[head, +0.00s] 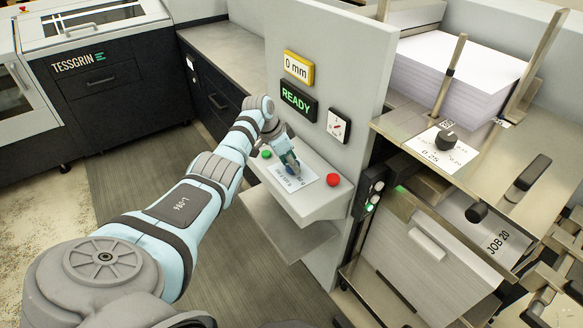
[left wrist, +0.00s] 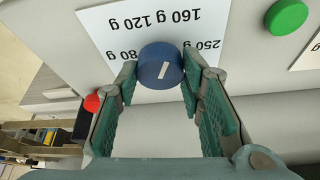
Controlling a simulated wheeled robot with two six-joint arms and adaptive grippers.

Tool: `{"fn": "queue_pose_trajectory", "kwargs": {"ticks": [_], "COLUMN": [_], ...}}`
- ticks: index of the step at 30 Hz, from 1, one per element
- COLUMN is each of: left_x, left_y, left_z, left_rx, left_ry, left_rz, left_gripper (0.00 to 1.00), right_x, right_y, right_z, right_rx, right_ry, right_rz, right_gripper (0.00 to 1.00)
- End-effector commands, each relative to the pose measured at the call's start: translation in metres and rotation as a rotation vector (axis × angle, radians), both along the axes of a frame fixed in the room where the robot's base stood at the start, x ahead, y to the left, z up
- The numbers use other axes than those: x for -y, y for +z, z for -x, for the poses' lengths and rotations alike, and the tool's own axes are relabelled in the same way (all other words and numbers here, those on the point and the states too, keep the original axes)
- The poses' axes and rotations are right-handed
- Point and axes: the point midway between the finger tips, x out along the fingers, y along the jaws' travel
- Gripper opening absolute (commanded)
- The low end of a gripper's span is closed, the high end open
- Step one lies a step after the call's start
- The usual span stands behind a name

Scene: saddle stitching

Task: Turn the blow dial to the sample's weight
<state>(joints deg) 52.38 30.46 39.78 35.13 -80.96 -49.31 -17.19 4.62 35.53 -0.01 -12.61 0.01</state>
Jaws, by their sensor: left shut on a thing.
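The blue blow dial (left wrist: 161,66) sits on a white card (left wrist: 112,36) printed with gram values, upside down in the left wrist view: 160 g, 120 g, 250 g and 80 g are legible. A short white line on the dial's face is slightly slanted; I cannot tell which end is the pointer. My left gripper (left wrist: 160,85) is shut on the dial, one green-padded finger on each side. In the head view my left gripper (head: 291,166) is at the sloped panel (head: 325,200), largely covering the dial. My right gripper is not in view.
A green button (head: 267,154) and a red button (head: 333,180) flank the card. Above are a "0 mm" display (head: 297,68), a "READY" sign (head: 297,98) and a small gauge (head: 339,125). At right, a black knob (head: 447,140) stands beside a paper stack (head: 450,75).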

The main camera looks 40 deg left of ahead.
Motion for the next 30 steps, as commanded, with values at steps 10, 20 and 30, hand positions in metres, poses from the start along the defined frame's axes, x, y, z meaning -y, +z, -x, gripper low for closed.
{"fn": "queue_pose_trajectory", "kwargs": {"ticks": [10,20,30], "left_x": [-0.0002,-0.0001,-0.0002], "left_y": [-0.0012,-0.0001,-0.0001], "left_z": [-0.0004,-0.0001,0.0], "left_rx": [0.0,-0.002,-0.002], "left_ry": [-0.099,-0.105,-0.105], "left_rz": [0.0,0.0,0.0], "left_gripper": [0.07,0.07,0.55], "right_x": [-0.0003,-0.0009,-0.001], "right_y": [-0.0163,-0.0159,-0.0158], "right_z": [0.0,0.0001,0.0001], "right_rx": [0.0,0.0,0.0], "right_ry": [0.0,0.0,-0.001], "right_rz": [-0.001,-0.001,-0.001], "right_gripper": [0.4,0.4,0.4]}}
